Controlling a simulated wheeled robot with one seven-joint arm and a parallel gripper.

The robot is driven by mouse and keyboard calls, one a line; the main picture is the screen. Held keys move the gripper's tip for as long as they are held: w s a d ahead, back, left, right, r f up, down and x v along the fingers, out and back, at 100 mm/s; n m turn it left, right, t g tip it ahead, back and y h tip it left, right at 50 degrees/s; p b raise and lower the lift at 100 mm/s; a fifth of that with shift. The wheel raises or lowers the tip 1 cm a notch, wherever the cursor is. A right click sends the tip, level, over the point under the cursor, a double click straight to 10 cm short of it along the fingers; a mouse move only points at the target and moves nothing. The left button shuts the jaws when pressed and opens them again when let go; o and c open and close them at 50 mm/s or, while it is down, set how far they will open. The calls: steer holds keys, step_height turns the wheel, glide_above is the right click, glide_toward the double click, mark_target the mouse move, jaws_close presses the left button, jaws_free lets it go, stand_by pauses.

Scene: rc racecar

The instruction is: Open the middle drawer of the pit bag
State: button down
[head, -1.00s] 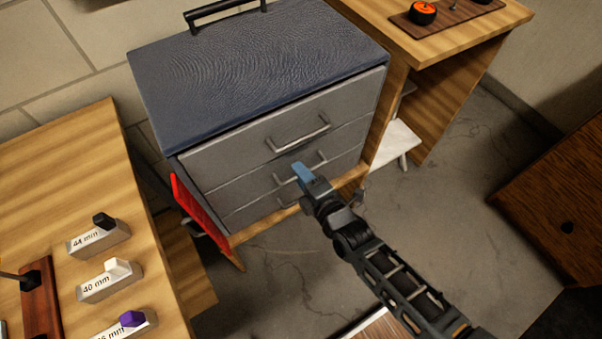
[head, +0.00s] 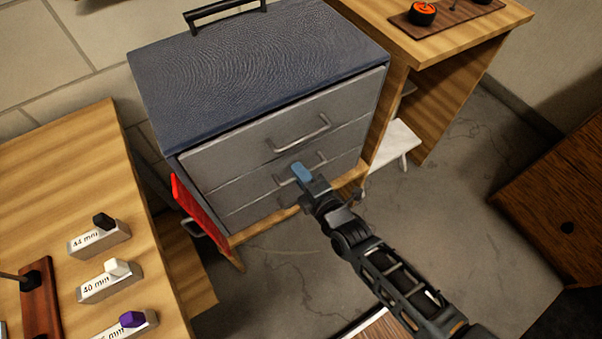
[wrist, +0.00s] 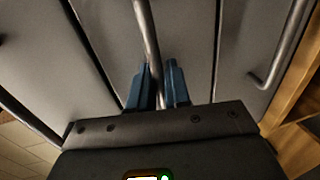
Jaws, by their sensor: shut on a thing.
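The pit bag (head: 250,75) is a grey drawer cabinet with a dark blue textured top and a carry handle. Its top drawer (head: 235,150) and middle drawer (head: 250,184) look closed, each with a metal bar handle. My gripper (head: 302,173) reaches the middle drawer's handle (head: 319,158) from the front. In the wrist view the blue fingers (wrist: 158,88) stand on either side of this bar handle (wrist: 147,35) and are shut on it. The arm and fingers hide part of the handle and the bottom drawer.
A wooden table (head: 75,180) with several labelled blocks stands at the left. A red panel (head: 198,212) is beside the bag's left side. A wooden bench (head: 440,30) and a white stool (head: 397,143) are at the right. The floor before the bag is open.

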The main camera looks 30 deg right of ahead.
steer(key=shift+s, duration=0.1)
steer(key=s+p, duration=0.2)
steer(key=s, duration=1.7)
steer(key=shift+s+p, duration=0.15)
steer(key=shift+p, duration=0.15)
steer(key=c, duration=1.3)
jaws_free()
steer(key=shift+c, duration=0.2)
steer(key=s+r, duration=0.1)
steer(key=s, duration=0.6)
steer(key=shift+s+r+b, duration=0.2)
steer(key=shift+s+b, duration=0.1)
steer(key=shift+b, duration=0.05)
